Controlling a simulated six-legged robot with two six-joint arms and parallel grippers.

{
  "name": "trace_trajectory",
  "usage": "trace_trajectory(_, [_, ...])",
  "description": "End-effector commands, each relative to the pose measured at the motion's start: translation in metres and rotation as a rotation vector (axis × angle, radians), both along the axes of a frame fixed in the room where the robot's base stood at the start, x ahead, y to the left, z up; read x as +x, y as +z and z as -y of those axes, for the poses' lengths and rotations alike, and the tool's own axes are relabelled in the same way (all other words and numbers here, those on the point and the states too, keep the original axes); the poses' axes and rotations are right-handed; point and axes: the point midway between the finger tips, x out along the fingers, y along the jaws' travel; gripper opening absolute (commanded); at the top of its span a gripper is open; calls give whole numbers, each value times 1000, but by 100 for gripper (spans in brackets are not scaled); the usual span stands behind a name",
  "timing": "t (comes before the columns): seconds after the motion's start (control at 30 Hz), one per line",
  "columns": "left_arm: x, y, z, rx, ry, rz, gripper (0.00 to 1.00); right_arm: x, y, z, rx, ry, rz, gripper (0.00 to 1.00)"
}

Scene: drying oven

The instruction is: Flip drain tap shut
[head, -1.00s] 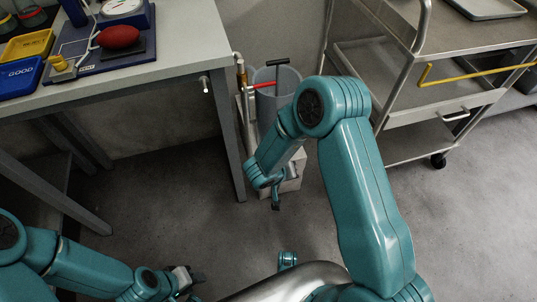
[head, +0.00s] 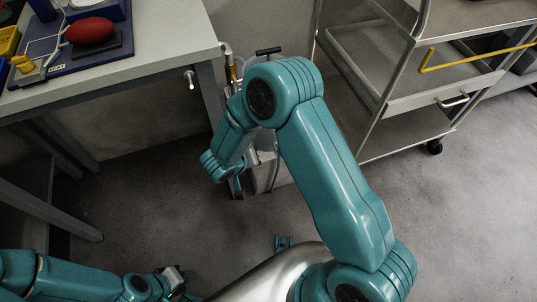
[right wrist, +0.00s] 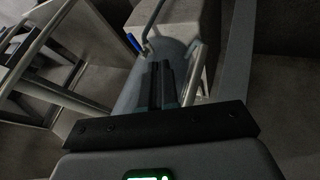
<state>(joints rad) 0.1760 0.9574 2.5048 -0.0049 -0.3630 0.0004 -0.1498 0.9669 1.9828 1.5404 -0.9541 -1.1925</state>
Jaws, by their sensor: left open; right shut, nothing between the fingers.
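In the right wrist view a small blue lever (right wrist: 134,42), likely the drain tap's handle, shows beside a grey cylinder (right wrist: 137,88). Its exact angle is hard to tell. My right gripper (right wrist: 160,66) is shut and empty, its fingertips in front of the cylinder, to the right of and apart from the blue lever. My left gripper (head: 186,294) is open, low at the bottom left.
A bench (head: 160,50) with a red bulb (head: 90,30) stands at the left; its leg is close to my right gripper. A steel trolley (head: 405,110) with a yellow bar (head: 475,57) stands at the right. A black T-handle (head: 268,51) rises behind my arm. Floor (head: 440,220) at right is clear.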

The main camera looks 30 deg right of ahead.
Motion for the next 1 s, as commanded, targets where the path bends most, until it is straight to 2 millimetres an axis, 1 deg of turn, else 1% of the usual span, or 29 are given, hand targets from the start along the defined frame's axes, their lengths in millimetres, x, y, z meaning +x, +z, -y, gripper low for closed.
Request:
trace_trajectory(0.17, [0, -15, 0, 0, 0, 0, 43, 6, -24, 13, -1, -2, -3, 0])
trace_trajectory(0.4, [2, -40, -2, 2, 6, 3, 43, 22, -67, 42, 0, -1, -2, 0])
trace_trajectory(0.53, [4, -50, -4, 3, 17, 7, 43, 29, -87, 56, 0, 0, -1, 0])
trace_trajectory(0.6, [6, -54, -5, 4, 20, 9, 43, 25, -82, 70, 1, -1, 0, 0])
trace_trajectory(0.73, [7, -58, -6, 5, 27, 12, 43, 22, -81, 84, 0, 0, 0, 0])
trace_trajectory(0.83, [8, -60, -7, 5, 29, 13, 43, 20, -80, 90, 1, 1, 0, 0])
trace_trajectory(1.0, [8, -59, -7, 6, 30, 14, 43, 19, -78, 93, 0, 3, -1, 0])
